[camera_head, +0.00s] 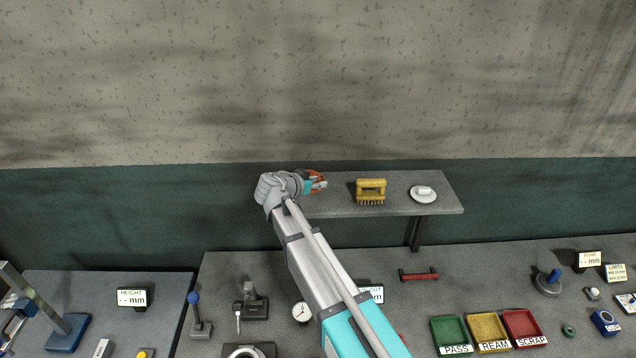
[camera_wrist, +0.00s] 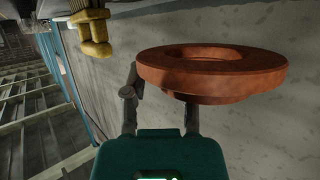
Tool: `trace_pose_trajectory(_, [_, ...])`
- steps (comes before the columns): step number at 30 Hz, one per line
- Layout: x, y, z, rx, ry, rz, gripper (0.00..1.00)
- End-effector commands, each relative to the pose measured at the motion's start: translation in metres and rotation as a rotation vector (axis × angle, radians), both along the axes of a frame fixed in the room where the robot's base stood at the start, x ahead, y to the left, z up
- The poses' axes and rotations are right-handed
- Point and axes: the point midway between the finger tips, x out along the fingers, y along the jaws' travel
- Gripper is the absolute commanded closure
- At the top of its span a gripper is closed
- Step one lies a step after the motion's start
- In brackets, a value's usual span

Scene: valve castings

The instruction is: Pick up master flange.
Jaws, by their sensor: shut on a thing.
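The master flange is a reddish-brown ring with a wide rim and a narrower hub under it. It fills the upper right of the wrist view (camera_wrist: 165,68). In the head view only a small orange-brown part of it (camera_head: 314,174) shows at the left end of the wall shelf. My gripper (camera_head: 319,184) is at that end of the shelf, shut on the flange. In the wrist view its dark fingers (camera_wrist: 161,98) reach to the hub, and the right fingertip is hidden under the rim. I cannot tell whether the flange touches the shelf.
On the grey shelf (camera_head: 400,207) stand a yellow brush (camera_head: 371,190) and a white dish (camera_head: 423,195) with a small white piece, both right of my gripper. The bench below holds gauges, a red tool (camera_head: 418,275) and green, yellow and red trays (camera_head: 487,331). The wall is close behind.

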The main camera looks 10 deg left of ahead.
Motion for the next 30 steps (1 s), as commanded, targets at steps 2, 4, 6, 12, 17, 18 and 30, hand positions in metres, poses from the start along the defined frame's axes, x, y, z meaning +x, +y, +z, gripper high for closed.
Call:
trace_pose_trajectory(2, [0.000,0.000,0.013,-0.001,-0.002,0.000,1.00])
trace_pose_trajectory(4, [0.000,0.000,0.018,-0.001,-0.002,0.000,1.00])
trace_pose_trajectory(6, [0.000,0.000,0.022,-0.001,-0.002,0.000,1.00])
trace_pose_trajectory(12, [0.000,0.000,0.030,-0.001,-0.002,0.000,1.00])
trace_pose_trajectory(17, [0.000,0.000,0.033,-0.001,-0.002,0.000,1.00])
trace_pose_trajectory(18, [0.000,0.000,0.033,-0.001,-0.002,0.000,1.00])
trace_pose_trajectory(30, [0.000,-0.001,0.032,-0.001,-0.002,0.000,1.00])
